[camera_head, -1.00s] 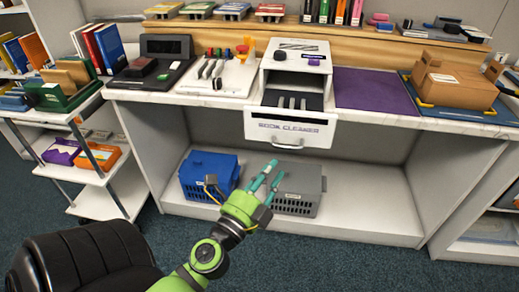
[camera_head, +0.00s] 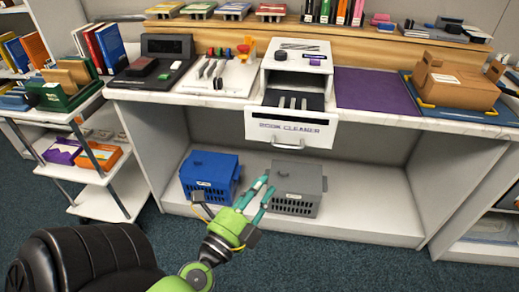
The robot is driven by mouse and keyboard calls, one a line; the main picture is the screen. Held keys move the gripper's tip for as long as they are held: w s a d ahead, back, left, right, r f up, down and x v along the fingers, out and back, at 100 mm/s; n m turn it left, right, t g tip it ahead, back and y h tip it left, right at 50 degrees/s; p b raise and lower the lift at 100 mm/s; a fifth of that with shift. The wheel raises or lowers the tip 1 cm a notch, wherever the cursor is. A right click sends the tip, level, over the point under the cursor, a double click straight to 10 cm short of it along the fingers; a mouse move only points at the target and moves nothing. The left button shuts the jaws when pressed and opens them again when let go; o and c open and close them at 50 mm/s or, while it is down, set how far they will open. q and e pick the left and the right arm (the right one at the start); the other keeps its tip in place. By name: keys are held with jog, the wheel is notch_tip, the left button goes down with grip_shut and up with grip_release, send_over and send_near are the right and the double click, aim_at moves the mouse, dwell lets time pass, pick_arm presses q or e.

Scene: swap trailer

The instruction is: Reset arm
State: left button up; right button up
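My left gripper (camera_head: 262,197) is green with teal fingers. It is in front of the lower shelf, and its fingers are apart with nothing seen between them. In the picture it lies between the blue crate (camera_head: 209,176) and the grey crate (camera_head: 299,187), overlapping the grey crate's left edge. I cannot tell whether it touches either crate. The black rounded part at the lower left is unclear. My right gripper is not in view.
The counter above holds a white book cleaner (camera_head: 290,125) with its drawer pulled out, a purple mat (camera_head: 374,91) and a cardboard box (camera_head: 456,85). A white cart (camera_head: 95,205) with books stands at the left. The lower shelf's right half is clear.

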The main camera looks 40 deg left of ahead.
pick_arm(q)
jog(key=s+d+f+n+g+h, duration=0.15)
jog(key=f+n+g, duration=0.35)
jog(key=f, duration=1.6)
jog(key=s+d+f+n+g+h, duration=0.15)
jog(key=s+f+n+g, duration=0.35)
jog(key=f, duration=1.5)
jog(key=s+d+f+n+g, duration=0.2)
jog(key=s+f, duration=0.2)
jog(key=f, duration=0.2)
jog(key=s+d+f+n+g, duration=0.2)
jog(key=s+f+g, duration=0.1)
jog(key=f, duration=0.3)
jog(key=s+r+g+p, duration=0.1)
jog(key=s+r+p, duration=0.3)
jog(key=s+p, duration=0.2)
jog(key=s+r+g+p, duration=0.2)
jog(key=s+r+p, duration=0.3)
jog(key=s+p, duration=0.2)
jog(key=shift+s+a+n+g, duration=0.3)
jog(key=shift+s+a, duration=0.1)
jog(key=shift+s, duration=0.8)
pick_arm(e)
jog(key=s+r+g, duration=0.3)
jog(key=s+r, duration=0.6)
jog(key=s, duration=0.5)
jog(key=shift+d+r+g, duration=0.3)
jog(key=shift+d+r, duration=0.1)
